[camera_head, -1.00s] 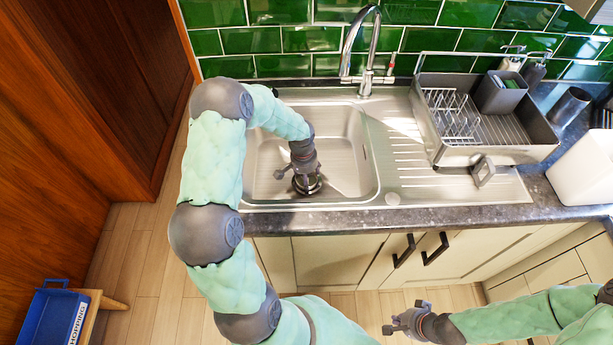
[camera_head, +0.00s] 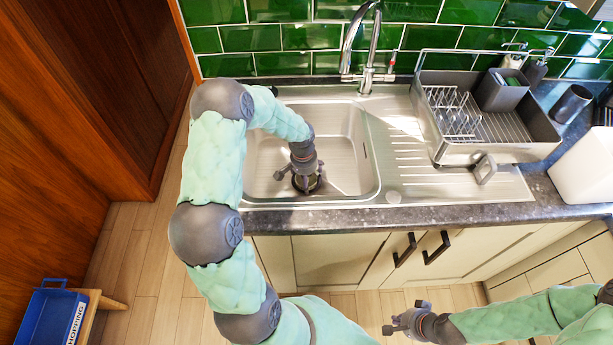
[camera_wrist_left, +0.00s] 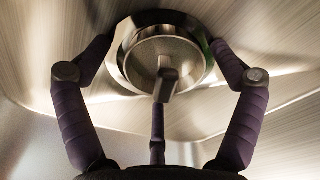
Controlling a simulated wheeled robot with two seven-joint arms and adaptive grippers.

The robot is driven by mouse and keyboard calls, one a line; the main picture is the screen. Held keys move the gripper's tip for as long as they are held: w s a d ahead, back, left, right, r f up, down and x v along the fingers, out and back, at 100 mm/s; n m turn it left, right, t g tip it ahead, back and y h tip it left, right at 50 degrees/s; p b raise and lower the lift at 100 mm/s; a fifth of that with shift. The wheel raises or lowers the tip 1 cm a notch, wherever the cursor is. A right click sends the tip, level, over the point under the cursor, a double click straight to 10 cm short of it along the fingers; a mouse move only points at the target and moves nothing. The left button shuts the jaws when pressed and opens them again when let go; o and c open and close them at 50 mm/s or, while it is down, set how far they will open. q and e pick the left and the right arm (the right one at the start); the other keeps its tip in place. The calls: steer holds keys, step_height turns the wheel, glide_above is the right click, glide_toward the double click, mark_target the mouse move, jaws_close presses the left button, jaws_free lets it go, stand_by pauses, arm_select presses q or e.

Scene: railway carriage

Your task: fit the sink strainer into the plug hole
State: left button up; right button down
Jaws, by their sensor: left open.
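The sink strainer (camera_wrist_left: 165,62) is a round metal disc with a short upright knob, seen in the left wrist view. It lies at the plug hole (camera_wrist_left: 122,50), whose rim shows around it; I cannot tell whether it is fully seated. My left gripper (camera_head: 303,186) points down into the sink bowl over the plug hole and hides most of the strainer in the head view. In the left wrist view its three fingers (camera_wrist_left: 160,85) are spread around the strainer, open. My right gripper (camera_head: 405,317) is open and empty in front of the cupboards, below the worktop.
The steel sink bowl (camera_head: 345,150) has a tap (camera_head: 367,60) behind it and a ridged drainer (camera_head: 415,175) to its right. A grey dish rack (camera_head: 490,152) stands on the drainer. A wooden panel is at left, with a blue crate (camera_head: 50,318) low down.

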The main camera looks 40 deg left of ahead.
arm_select(q)
steer(key=shift+r, duration=0.25)
step_height(320, 180, up, 13)
steer(key=s+p, duration=0.1)
steer(key=p, duration=0.3)
steer(key=shift+a+f, duration=0.15)
steer(key=shift+p, duration=0.35)
